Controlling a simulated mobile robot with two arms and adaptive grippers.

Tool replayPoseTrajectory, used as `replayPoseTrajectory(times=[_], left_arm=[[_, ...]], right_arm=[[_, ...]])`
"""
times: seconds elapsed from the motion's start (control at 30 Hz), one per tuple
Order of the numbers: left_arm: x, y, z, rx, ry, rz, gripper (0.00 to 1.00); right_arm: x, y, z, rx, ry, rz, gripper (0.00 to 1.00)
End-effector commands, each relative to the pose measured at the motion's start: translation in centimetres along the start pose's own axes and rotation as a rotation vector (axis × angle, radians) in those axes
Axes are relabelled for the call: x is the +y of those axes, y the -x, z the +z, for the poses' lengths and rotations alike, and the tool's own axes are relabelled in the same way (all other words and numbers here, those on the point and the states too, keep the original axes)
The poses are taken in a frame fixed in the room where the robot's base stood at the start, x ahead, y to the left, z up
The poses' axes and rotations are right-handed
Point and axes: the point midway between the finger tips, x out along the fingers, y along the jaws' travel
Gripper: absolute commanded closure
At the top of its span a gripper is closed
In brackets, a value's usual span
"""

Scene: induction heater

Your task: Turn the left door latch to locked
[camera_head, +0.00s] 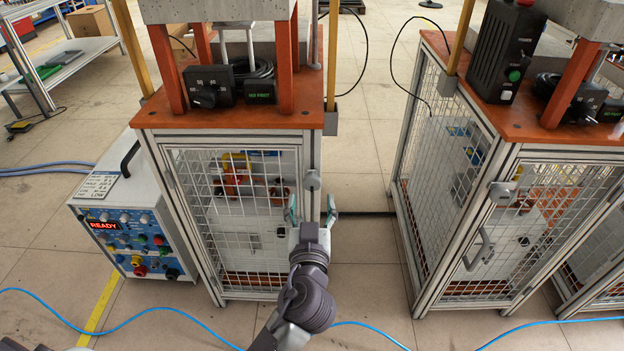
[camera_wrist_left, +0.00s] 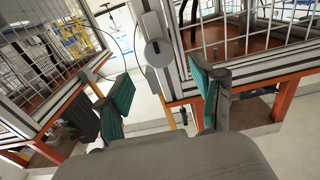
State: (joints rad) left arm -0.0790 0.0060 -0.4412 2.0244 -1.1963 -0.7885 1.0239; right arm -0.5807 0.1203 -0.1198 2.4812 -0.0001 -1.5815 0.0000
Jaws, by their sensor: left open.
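The left door latch (camera_head: 312,180) is a grey round plate on the right front post of the left mesh cage. It also shows in the left wrist view (camera_wrist_left: 158,52), as a grey disc with a dark centre on the post. Its exact turn is hard to read. My left gripper (camera_head: 312,209) is open, its two green-padded fingers spread just below and in front of the latch. In the left wrist view the open fingers (camera_wrist_left: 160,95) lie on either side below the latch, with nothing between them and no visible contact. My right gripper is not in view.
The left cage door (camera_head: 235,220) appears closed. A blue control box (camera_head: 130,235) showing READY stands at its left. A second mesh cage (camera_head: 500,220) stands at the right, with free floor (camera_head: 362,185) between the cages. Blue cable (camera_head: 140,314) crosses the floor in front.

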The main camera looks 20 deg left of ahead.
Motion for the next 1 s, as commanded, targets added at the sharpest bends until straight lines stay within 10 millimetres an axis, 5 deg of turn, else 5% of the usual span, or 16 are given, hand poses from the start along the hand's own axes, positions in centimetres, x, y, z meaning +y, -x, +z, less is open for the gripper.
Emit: replayPoseTrajectory(times=[0.3, 0.77, 1.0], left_arm=[[0.0, -5.9, 0.0, 0.001, -0.002, 0.000, 0.33], [0.0, -7.4, 0.1, -0.002, -0.001, 0.001, 0.33], [0.0, -7.4, 0.1, -0.002, -0.001, 0.001, 0.68]], right_arm=[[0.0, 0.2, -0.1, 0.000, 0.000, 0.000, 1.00], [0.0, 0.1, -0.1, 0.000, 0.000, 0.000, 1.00], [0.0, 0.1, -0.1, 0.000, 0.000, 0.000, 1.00]])
